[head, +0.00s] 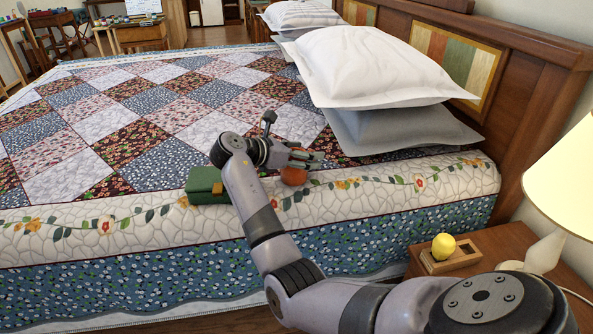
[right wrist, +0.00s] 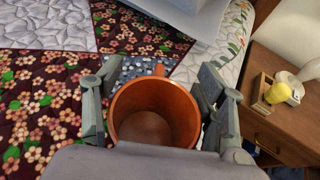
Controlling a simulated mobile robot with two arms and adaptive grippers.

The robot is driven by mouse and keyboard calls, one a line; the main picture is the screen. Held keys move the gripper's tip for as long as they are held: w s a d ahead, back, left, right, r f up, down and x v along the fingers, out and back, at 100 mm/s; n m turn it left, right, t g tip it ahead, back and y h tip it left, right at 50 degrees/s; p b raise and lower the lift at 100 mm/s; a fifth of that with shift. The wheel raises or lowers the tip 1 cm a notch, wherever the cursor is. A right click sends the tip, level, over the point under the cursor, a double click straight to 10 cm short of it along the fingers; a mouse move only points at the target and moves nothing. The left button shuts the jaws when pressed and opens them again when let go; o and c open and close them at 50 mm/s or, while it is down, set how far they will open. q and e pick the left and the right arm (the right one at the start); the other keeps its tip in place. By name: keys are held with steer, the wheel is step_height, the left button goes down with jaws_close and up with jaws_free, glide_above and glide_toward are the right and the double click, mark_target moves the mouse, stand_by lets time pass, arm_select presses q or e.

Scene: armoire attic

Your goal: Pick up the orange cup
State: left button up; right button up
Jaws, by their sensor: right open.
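The orange cup (head: 294,176) sits on the quilted bed near its front edge, with its open mouth facing the camera in the right wrist view (right wrist: 155,112). A small handle shows at its far rim. My right gripper (head: 308,160) is open, and its two fingers stand on either side of the cup in the right wrist view (right wrist: 158,100). I cannot tell whether either finger touches it. Part of the cup is hidden behind the gripper in the head view. My left gripper is not in view.
A green box (head: 204,186) lies on the bed left of my right gripper. Stacked pillows (head: 372,70) lie beyond it by the headboard. A nightstand (head: 505,246) at right holds a wooden tray (head: 470,256), a yellow object (head: 443,246) and a lamp (head: 565,185).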

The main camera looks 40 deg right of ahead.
steer(key=shift+d+f, duration=0.1)
steer(key=shift+d, duration=0.1)
steer(key=shift+c, duration=0.4)
steer(key=c, duration=1.3)
steer(key=shift+c, duration=0.5)
steer(key=shift+r, duration=0.2)
